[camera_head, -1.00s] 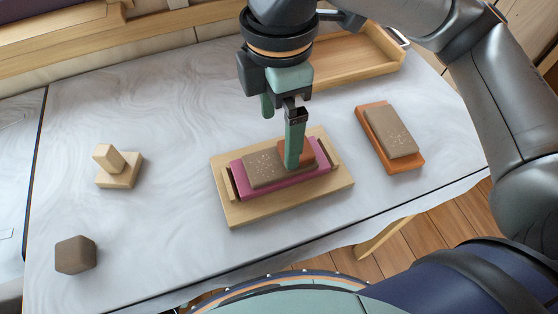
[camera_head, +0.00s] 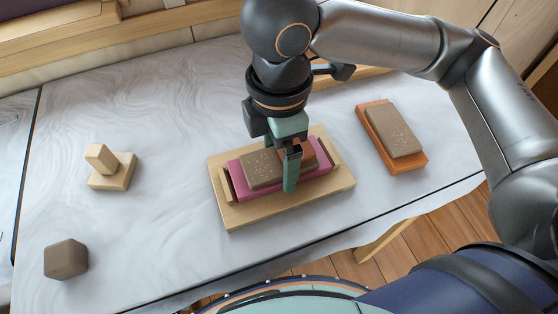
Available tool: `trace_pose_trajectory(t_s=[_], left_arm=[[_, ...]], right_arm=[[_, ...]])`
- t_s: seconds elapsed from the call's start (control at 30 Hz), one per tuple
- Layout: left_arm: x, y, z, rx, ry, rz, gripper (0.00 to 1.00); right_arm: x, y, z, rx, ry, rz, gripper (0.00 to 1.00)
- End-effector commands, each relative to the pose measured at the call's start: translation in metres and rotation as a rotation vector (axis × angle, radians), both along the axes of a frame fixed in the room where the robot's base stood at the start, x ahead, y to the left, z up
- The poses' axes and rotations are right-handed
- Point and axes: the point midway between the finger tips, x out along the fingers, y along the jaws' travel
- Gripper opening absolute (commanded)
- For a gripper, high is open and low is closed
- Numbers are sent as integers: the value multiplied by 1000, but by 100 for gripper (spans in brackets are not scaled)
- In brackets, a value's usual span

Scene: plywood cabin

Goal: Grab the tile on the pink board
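A brown tile with pale speckles (camera_head: 262,170) lies on the pink board (camera_head: 241,190), which sits in a light wooden tray (camera_head: 285,208) near the table's middle. A rust-coloured piece (camera_head: 322,154) shows at the tile's right end, partly hidden by my gripper. My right gripper (camera_head: 279,163) points down over the tile. Its near finger is in front of the tile, low by the pink board's front edge. The far finger is mostly hidden behind the tile. The fingers are apart with the tile between them; contact is not clear. My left gripper is not in view.
An orange board with another speckled brown tile (camera_head: 395,131) lies to the right. A small wooden block on a base (camera_head: 112,172) and a dark brown block (camera_head: 66,259) stand at left. A wooden tray at the back is mostly hidden by my arm.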

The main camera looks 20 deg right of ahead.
Motion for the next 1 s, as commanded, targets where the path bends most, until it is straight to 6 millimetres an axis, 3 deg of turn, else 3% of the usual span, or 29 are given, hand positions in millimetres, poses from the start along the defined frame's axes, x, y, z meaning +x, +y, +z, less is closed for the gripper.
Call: trace_pose_trajectory(t_s=[0.07,0.67,1.0], left_arm=[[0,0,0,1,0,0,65],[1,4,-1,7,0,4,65],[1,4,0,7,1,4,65]], right_arm=[[0,0,0,0,0,0,80],[0,0,1,0,0,1,13],[0,0,5,1,-2,1,12]])
